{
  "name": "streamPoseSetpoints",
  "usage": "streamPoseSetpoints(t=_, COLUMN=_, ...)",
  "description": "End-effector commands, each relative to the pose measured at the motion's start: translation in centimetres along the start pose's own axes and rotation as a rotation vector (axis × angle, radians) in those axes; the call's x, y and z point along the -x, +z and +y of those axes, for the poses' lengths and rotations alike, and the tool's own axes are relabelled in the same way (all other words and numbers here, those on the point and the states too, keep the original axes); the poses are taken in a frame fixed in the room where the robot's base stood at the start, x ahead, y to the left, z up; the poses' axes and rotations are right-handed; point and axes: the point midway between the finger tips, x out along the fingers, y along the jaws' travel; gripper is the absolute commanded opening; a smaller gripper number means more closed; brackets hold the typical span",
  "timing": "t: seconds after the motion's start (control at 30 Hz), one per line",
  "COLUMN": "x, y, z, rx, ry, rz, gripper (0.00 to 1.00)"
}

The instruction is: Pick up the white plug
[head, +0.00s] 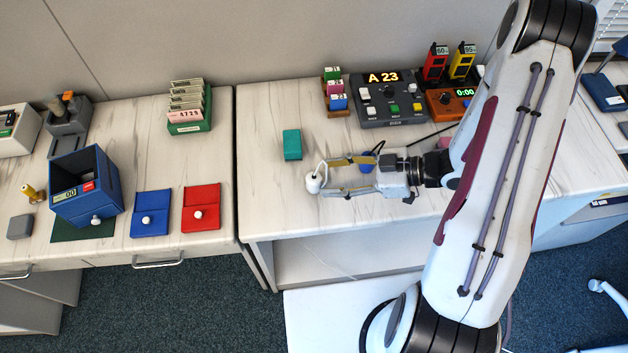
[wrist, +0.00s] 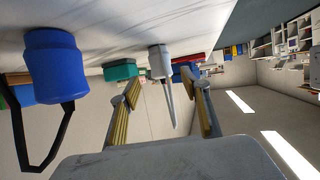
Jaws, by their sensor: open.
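The white plug (head: 314,184) stands on the right-hand table near its left front part, with a pale lead looping up from its top. In the wrist view, where the table shows along the top, the white plug (wrist: 160,61) sits between the fingertips in the picture, with its grey lead pointing down. My gripper (head: 326,176) is open and lies almost level, its fingers pointing left at the plug. In the wrist view my gripper (wrist: 161,86) has one finger to each side of the lead and holds nothing. I cannot tell whether a finger touches the plug.
A blue plug-like piece (head: 367,161) with a dark lead is behind my gripper; it shows large in the wrist view (wrist: 52,68). A teal box (head: 292,145) stands behind the white plug. A grey control panel (head: 388,106) is at the back. A gap separates the two tables.

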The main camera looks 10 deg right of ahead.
Motion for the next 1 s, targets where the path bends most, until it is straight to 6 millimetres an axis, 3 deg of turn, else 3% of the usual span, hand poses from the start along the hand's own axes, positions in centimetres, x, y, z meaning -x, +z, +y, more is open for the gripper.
streamPoseSetpoints(t=0.37, x=-0.7, y=-0.1, z=-0.1, rx=0.001, ry=-0.002, rz=0.0, gripper=0.46)
streamPoseSetpoints(t=0.8, x=-4.5, y=-0.3, z=-0.4, rx=0.001, ry=-0.003, rz=0.0, gripper=0.46)
streamPoseSetpoints(t=1.0, x=-5.2, y=-0.2, z=-0.3, rx=0.0, ry=-0.001, rz=0.0, gripper=0.46)
